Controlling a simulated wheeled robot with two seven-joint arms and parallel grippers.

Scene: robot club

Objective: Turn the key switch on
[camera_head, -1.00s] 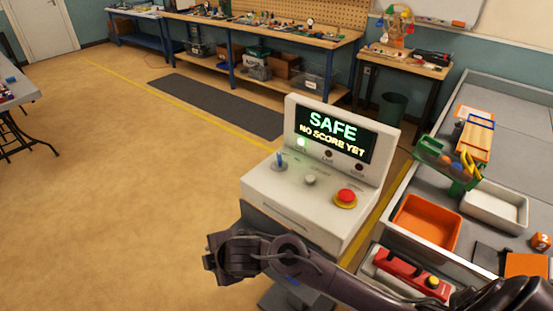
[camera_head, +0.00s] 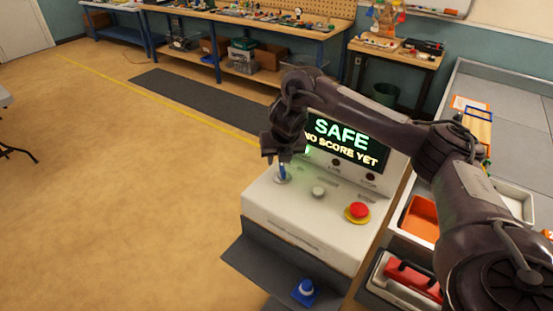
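The key switch (camera_head: 282,176) is a small blue key standing in a round metal collar at the left of the white console's sloped top (camera_head: 300,213). My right gripper (camera_head: 272,158) is over it, pointing down, with its fingertips close to the top of the key. Whether the fingers touch or hold the key cannot be told. The console display (camera_head: 347,142) reads "SAFE, NO SCORE YET" and is partly covered by my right arm. My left gripper is not in view.
A grey round button (camera_head: 319,192) and a red stop button (camera_head: 357,211) on a yellow ring sit right of the key. A blue button (camera_head: 305,290) is on a lower dark shelf. An orange bin (camera_head: 421,217) stands at the right.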

